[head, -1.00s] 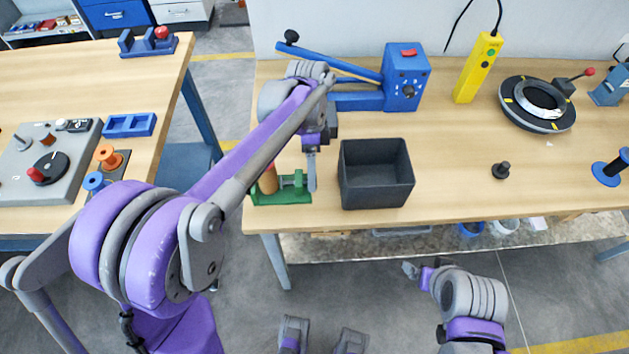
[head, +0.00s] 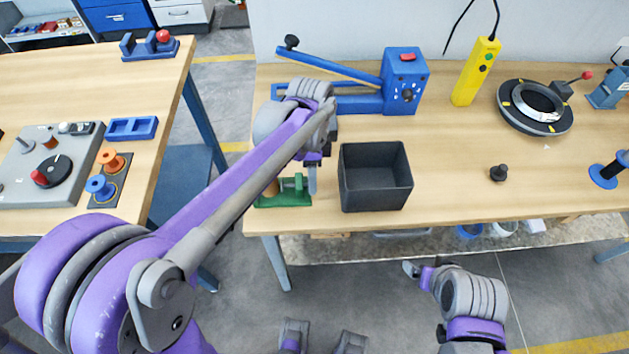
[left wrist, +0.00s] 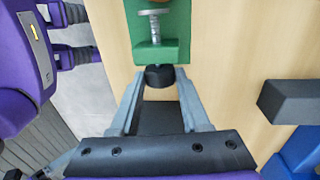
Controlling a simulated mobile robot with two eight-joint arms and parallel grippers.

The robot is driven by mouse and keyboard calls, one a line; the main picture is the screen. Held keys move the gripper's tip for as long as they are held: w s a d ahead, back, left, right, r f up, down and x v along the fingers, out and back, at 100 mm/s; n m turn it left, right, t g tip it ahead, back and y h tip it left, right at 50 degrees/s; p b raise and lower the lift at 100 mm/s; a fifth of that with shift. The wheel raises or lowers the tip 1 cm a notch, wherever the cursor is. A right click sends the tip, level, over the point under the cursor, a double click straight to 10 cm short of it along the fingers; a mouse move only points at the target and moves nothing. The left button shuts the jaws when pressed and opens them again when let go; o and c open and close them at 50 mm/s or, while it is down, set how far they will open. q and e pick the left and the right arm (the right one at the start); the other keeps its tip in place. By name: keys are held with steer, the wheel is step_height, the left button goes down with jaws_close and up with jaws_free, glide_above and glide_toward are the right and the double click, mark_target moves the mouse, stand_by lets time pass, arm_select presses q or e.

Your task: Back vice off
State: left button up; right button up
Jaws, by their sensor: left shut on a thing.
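The green vice (head: 290,198) stands at the front left corner of the long wooden table, with an orange-brown cylinder (head: 271,189) at its left end. In the left wrist view the green vice (left wrist: 177,20) shows its metal screw and a black knob (left wrist: 159,77) at the screw's near end. My left gripper (head: 312,182) is at the vice's right side. In the left wrist view its fingers (left wrist: 159,84) are shut on the black knob. My arm hides part of the vice in the head view. My right gripper (head: 412,270) hangs in front of the table, away from the vice; its jaws are unclear.
A dark open bin (head: 376,200) stands close right of the vice. A blue lever tool (head: 403,85) stands behind. A black peg (head: 498,173) and a round black ring fixture (head: 535,106) are farther right. Table room between bin and peg is clear.

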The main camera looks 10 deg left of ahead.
arm_select(q)
steer(key=shift+t, duration=0.6)
steer(key=shift+s, duration=0.1)
steer(key=t, duration=0.1)
steer(key=t+y, duration=0.1)
steer(key=shift+s+d+t+p, duration=0.15)
steer(key=shift+s+t+p, duration=0.15)
steer(key=shift+s, duration=0.1)
steer(key=shift+t, duration=0.4)
steer(key=t, duration=0.1)
steer(key=t+y, duration=0.1)
steer(key=shift+s+d+f+t, duration=0.15)
steer(key=shift+s+f+t, duration=0.1)
steer(key=shift+s+t, duration=0.1)
steer(key=shift+t+b, duration=0.35)
steer(key=shift+t, duration=0.1)
